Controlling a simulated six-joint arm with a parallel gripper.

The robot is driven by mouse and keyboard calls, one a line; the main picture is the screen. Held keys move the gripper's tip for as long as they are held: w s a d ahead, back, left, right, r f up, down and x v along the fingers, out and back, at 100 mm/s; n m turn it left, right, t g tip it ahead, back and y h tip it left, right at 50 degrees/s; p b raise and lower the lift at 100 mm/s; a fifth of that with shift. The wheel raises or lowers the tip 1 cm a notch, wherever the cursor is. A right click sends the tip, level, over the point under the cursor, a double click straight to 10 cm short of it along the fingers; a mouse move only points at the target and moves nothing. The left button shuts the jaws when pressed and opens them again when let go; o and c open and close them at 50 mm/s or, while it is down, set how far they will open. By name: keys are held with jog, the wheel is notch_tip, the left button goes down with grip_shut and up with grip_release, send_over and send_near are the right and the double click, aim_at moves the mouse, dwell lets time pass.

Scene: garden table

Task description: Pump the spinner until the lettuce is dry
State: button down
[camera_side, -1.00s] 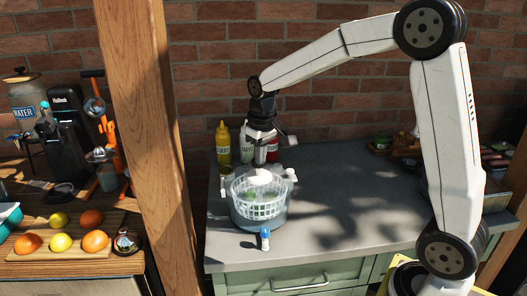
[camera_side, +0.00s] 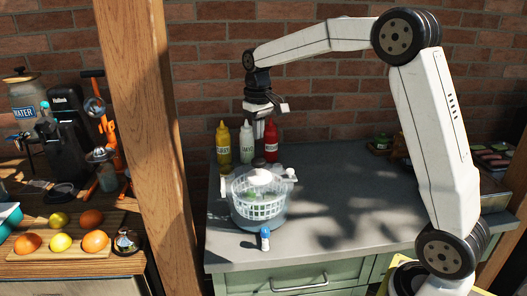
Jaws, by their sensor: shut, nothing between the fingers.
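The salad spinner (camera_side: 259,211) stands on the grey counter, a clear bowl with a white slotted basket inside. A pale round knob (camera_side: 261,177) shows at its top, and white handles stick out at both sides. Some green lettuce (camera_side: 250,195) shows faintly through the basket. My gripper (camera_side: 261,136) points down above the spinner, shut and empty, in front of the bottles. There is a gap between it and the knob.
Yellow (camera_side: 223,145), white (camera_side: 246,143) and red (camera_side: 271,140) squeeze bottles stand behind the spinner. A small blue-capped bottle (camera_side: 265,240) stands in front of it. A wooden post (camera_side: 160,150) rises at the left. The counter (camera_side: 345,200) to the right is clear.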

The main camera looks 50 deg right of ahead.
aim_at(259, 160)
jog(key=shift+f, duration=2.5)
jog(key=shift+f, duration=0.4)
